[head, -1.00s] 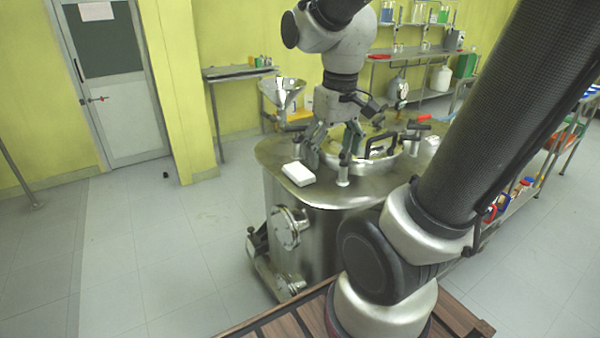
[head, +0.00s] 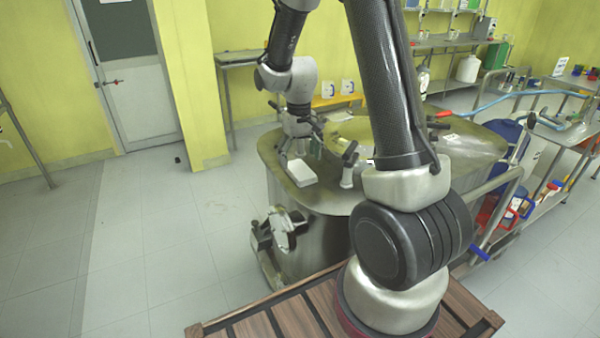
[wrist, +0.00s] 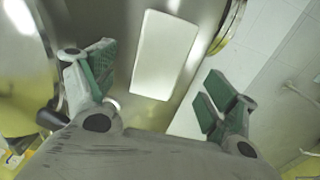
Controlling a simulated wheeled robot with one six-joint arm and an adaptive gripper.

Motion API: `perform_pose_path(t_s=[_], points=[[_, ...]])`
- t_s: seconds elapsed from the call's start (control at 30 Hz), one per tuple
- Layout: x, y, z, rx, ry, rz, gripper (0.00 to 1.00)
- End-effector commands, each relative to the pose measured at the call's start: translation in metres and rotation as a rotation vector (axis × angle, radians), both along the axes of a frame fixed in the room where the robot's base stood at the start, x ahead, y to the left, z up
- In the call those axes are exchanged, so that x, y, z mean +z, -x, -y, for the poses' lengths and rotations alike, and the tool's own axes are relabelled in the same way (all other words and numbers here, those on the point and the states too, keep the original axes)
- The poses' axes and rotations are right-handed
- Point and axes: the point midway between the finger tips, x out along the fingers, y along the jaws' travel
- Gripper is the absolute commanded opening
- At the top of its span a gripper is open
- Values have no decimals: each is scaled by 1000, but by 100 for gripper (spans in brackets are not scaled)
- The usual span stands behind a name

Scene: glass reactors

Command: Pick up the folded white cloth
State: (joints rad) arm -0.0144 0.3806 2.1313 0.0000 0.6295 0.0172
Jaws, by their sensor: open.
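The folded white cloth (head: 301,172) lies flat on the left rim of the steel reactor's top in the head view. In the wrist view the cloth (wrist: 166,55) is a white rounded rectangle, slightly tilted, ahead of and between the fingers. My gripper (head: 297,158) is just behind the cloth in the head view, pointing down. In the wrist view my gripper (wrist: 158,88) has its green-padded fingers spread wide with nothing between them. The cloth looks apart from both fingers; the exact height above it is hard to tell.
A shelf rack (head: 535,185) stands at right.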

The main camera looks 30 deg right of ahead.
Motion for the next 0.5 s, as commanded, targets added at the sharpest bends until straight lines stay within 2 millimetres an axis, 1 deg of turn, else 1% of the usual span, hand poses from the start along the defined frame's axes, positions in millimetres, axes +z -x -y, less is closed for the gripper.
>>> perform_pose_path(t_s=[0.03, 0.1, 0.2, 0.3, 0.5], points=[[-9, 1, 0, 0, 0, -3, 86], [-21, 2, 1, 0, 0, -4, 86], [-34, 2, 0, 0, 0, -3, 86], [-39, 1, 0, 0, 0, 0, 86], [-39, 1, 0, 0, 0, 0, 86]])
